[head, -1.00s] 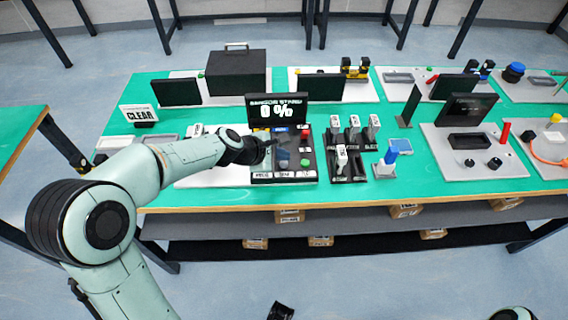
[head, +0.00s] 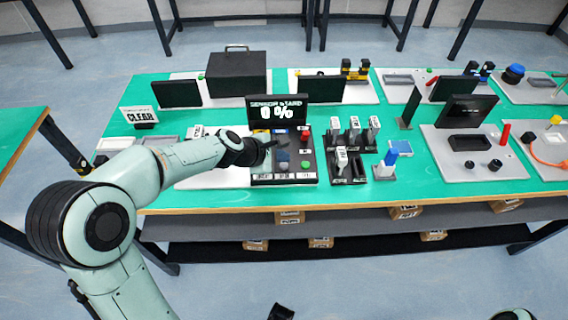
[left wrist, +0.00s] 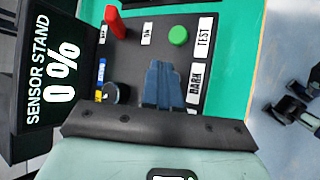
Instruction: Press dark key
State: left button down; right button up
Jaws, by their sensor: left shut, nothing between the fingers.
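The sensor stand (head: 261,178) is a dark panel on the green table, with a screen (head: 277,112) reading "SENSOR STAND 0 %". A bluish-grey round key (head: 283,166) sits above its front middle label, left of a green button (head: 305,164). The left wrist view shows the DARK label (left wrist: 196,84) beside my left fingers, and the TEST label beside the green button (left wrist: 178,36). My left gripper (head: 270,144) is shut and empty over the panel. Its fingers (left wrist: 163,85) hide the key there; I cannot tell whether they touch it. A dark part at the bottom edge may be my right gripper (head: 281,312).
A red control (head: 304,134) stands at the panel's back right. A rack of white-topped pieces (head: 347,165) is close on the right. A dark case (head: 236,73) stands behind, and a CLEAR sign (head: 141,115) is at left.

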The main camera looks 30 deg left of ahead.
aim_at(282, 166)
dwell(0.8)
pick_arm(q)
jog(key=shift+f+b, duration=0.4)
jog(key=shift+f, duration=0.05)
jog(key=shift+f+b, duration=0.3)
jog(key=shift+f, duration=0.05)
dwell(0.4)
jog(key=shift+r, duration=0.15)
jog(key=shift+r+p, duration=0.65)
jog(key=shift+p, duration=0.2)
notch_tip(282, 166, up, 5)
jog(key=p, duration=0.5)
jog(key=shift+r, duration=0.1)
dwell(0.6)
